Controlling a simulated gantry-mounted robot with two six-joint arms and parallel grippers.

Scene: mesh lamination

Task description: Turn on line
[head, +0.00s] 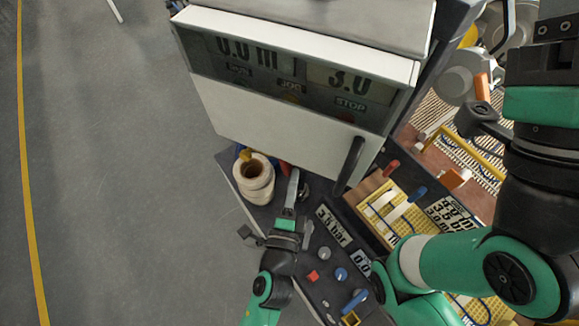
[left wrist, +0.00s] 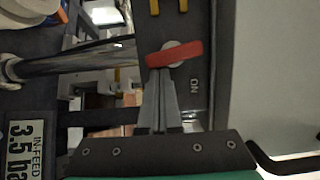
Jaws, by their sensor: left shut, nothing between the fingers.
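A red rotary switch handle (left wrist: 175,53) on a grey round base sits on a dark panel in the left wrist view, with an "ON" label (left wrist: 194,86) beside it. The handle lies crosswise, slightly tilted. My left gripper (left wrist: 160,82) is shut and empty, its fingertips close to the handle; I cannot tell whether they touch it. In the head view my left gripper (head: 292,182) points up at the lower front of the white machine, beside a small red part (head: 284,167), mostly hidden. My right gripper is not in view.
The white machine cabinet (head: 280,110) shows "0.0 m" and "3.0", with a black handle (head: 350,165). A cream roll (head: 253,180) stands left of my left gripper. A dark console with an in-feed display (head: 333,225) and knobs lies right. Grey floor (head: 110,180) is open at left.

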